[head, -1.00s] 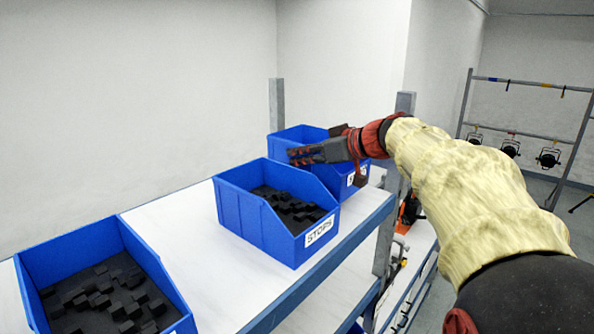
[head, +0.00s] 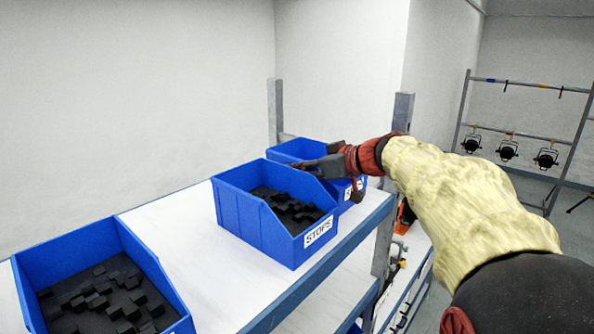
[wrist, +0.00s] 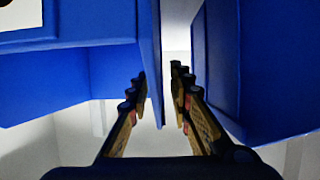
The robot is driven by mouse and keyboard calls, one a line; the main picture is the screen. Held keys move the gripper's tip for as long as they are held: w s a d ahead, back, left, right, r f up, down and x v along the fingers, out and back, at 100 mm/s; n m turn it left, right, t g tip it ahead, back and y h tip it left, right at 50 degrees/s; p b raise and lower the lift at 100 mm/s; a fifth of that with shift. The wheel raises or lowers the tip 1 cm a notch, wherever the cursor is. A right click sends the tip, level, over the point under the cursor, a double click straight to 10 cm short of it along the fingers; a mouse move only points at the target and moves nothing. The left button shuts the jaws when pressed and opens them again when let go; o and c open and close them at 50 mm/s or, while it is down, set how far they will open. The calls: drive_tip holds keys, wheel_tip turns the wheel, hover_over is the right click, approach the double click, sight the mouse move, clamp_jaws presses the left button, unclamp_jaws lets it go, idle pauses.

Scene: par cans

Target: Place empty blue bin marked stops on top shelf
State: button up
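A blue bin (head: 291,149) marked with a partly hidden label starting with S stands at the far end of the top shelf (head: 178,217). The part of its inside that shows looks empty; the rest is hidden by my gripper and the nearer bin. My gripper (head: 312,163) is at this bin's near side, beside the middle bin. In the wrist view, my gripper (wrist: 160,85) has its fingers apart. A blue bin wall (wrist: 150,50) reaches between the fingertips, with a gap to the right finger. A second blue bin (wrist: 245,70) is on the right.
A blue bin (head: 243,210) labelled STOPS, holding black blocks, stands mid-shelf, close to the far bin. Another blue bin (head: 160,268) with black blocks is at the lower left. Shelf posts (head: 275,108) (head: 402,110) rise behind. Bare shelf lies between the two filled bins.

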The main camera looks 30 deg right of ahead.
drive_tip(key=shift+r, duration=0.15)
drive_tip(key=shift+s+d+r, duration=0.15)
drive_tip(key=shift+s, duration=0.15)
drive_tip(key=b+v, duration=0.1)
drive_tip(key=v, duration=1)
drive_tip(key=shift+s, duration=0.2)
